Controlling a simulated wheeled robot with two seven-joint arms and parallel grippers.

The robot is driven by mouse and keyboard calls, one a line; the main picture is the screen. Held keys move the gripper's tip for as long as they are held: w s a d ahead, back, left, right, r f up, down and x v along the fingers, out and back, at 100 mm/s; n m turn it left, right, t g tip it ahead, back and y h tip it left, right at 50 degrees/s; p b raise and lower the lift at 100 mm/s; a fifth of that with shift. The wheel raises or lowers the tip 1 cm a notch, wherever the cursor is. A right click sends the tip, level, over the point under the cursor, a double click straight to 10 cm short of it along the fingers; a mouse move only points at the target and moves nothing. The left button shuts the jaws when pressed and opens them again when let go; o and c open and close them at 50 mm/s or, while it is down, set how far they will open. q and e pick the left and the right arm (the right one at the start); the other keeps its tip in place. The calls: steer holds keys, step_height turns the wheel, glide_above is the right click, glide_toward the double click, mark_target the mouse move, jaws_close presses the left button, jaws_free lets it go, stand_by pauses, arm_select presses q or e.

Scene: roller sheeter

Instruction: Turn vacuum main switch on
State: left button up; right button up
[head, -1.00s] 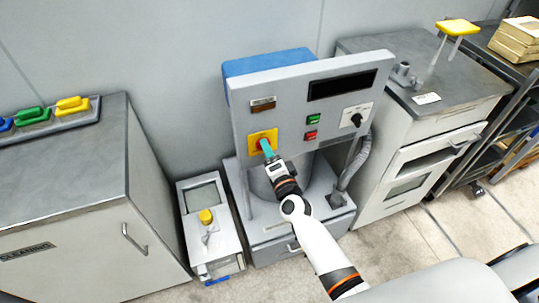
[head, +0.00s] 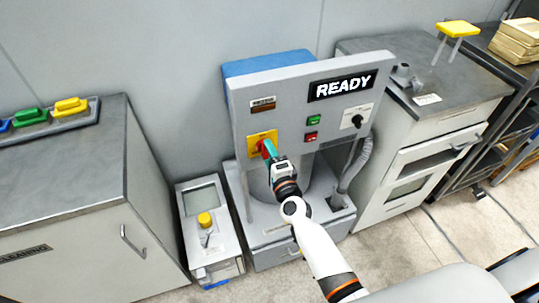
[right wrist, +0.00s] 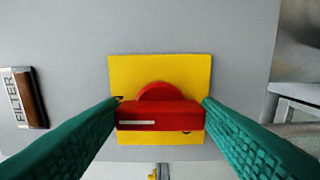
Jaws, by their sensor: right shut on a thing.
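The vacuum main switch is a red rotary handle (right wrist: 158,114) on a yellow plate (right wrist: 190,70), on the grey panel's lower left. In the right wrist view the handle's bar lies horizontal. It also shows in the head view as a bit of red (head: 264,147) on the yellow plate (head: 254,140). My right gripper (right wrist: 160,112), with teal fingers, is shut on the red handle, one fingertip at each end of the bar. In the head view it (head: 268,150) partly covers the switch. The display (head: 343,86) on the panel reads READY. My left gripper is not in view.
The panel also has a green button (head: 314,120), a red button (head: 311,136), a black knob (head: 357,121) and a FILTER window (right wrist: 28,98). A grey hose (head: 356,165) hangs at its right. Cabinets stand on both sides.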

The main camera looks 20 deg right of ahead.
steer(key=o, duration=1)
steer(key=shift+s, duration=0.1)
steer(key=s+b, duration=0.1)
steer(key=s, duration=1)
steer(key=shift+s+d+b, duration=0.2)
steer(key=shift+s+b, duration=0.15)
steer(key=shift+s, duration=0.05)
steer(key=shift+f, duration=0.15)
